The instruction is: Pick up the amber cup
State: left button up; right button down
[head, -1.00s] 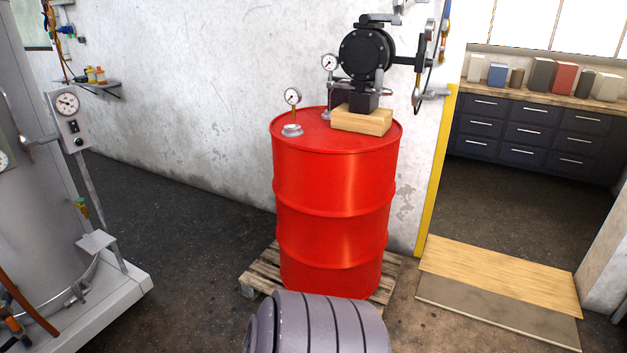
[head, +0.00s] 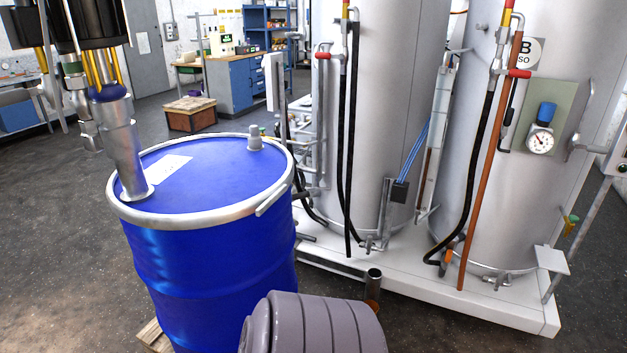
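No amber cup can be made out in the head view now. Neither of my grippers shows. A blue drum (head: 190,275) with a pale metal rim stands at the left. A tapered grey metal fitting (head: 120,150) rises from the left part of its lid, under black equipment (head: 88,25) with yellow rods at the top left. A short metal cylinder (head: 373,287) with a brownish lower part shows beside the white base; I cannot tell what it is.
Two tall grey tanks (head: 385,100) with hoses and valves stand on a white base (head: 500,313) at the right. A wooden crate (head: 190,114), a blue workbench (head: 232,85) and shelving (head: 268,45) are behind. Dark floor is open at the far left and between drum and crate.

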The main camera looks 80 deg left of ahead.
aim_at(374, 304)
jog(key=u, duration=2.2)
jog(key=i+l+u, duration=0.55)
jog(key=i+l, duration=0.25)
